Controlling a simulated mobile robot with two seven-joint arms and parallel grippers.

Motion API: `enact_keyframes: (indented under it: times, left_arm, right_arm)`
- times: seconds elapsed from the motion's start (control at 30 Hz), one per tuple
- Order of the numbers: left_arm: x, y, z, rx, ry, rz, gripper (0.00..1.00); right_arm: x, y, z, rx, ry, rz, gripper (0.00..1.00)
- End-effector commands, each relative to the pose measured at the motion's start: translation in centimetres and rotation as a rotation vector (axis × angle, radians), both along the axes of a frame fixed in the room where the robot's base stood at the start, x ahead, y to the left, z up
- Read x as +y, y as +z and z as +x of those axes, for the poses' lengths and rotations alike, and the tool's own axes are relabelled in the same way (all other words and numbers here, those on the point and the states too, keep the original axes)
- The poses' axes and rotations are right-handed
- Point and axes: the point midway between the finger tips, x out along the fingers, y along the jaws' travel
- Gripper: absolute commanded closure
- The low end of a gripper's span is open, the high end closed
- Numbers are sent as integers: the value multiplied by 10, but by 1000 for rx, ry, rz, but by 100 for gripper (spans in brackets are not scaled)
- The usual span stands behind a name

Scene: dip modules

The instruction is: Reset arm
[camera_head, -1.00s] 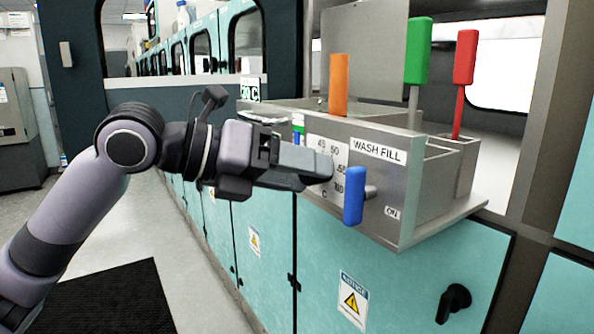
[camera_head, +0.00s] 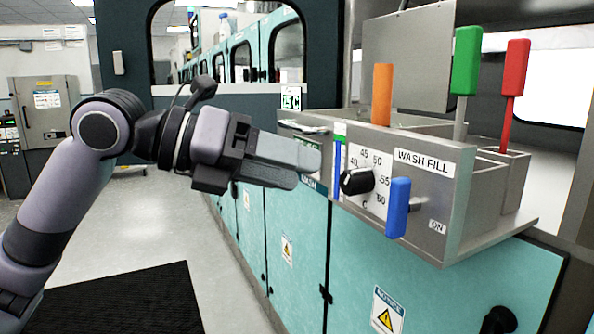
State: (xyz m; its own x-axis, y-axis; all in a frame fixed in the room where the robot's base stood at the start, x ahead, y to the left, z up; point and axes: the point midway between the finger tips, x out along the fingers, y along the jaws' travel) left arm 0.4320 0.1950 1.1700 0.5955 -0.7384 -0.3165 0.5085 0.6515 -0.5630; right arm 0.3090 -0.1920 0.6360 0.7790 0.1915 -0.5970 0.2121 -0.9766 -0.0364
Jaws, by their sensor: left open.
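My left gripper (camera_head: 306,170) is open and empty, with its fingers pointing right. It is in front of the left part of the grey wash module (camera_head: 405,195), left of the black temperature dial knob (camera_head: 357,181). In the picture a gap shows between fingertips and knob. The knob sits on a white scale with numbers around it. A blue-handled lever (camera_head: 398,207) stands right of the knob, near the "WASH FILL" and "ON" labels. My right gripper does not show.
Orange (camera_head: 382,94), green (camera_head: 466,60) and red (camera_head: 516,67) handles stand up from the module. A small green display (camera_head: 291,102) is behind the gripper, its digits hard to read. Teal cabinets (camera_head: 295,235) run below. Open floor (camera_head: 150,220) and a black mat (camera_head: 125,300) lie left.

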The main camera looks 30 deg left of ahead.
Motion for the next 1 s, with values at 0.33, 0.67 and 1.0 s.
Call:
enact_keyframes:
  times: [0.33,0.67,1.0]
  left_arm:
    - [-1,-1,0,2,0,-1,39]
    - [-17,-88,20,325,155,-133,39]
    - [-31,-229,14,859,566,-446,39]
  right_arm:
    - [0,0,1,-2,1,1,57]
    - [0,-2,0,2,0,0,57]
    - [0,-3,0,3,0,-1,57]
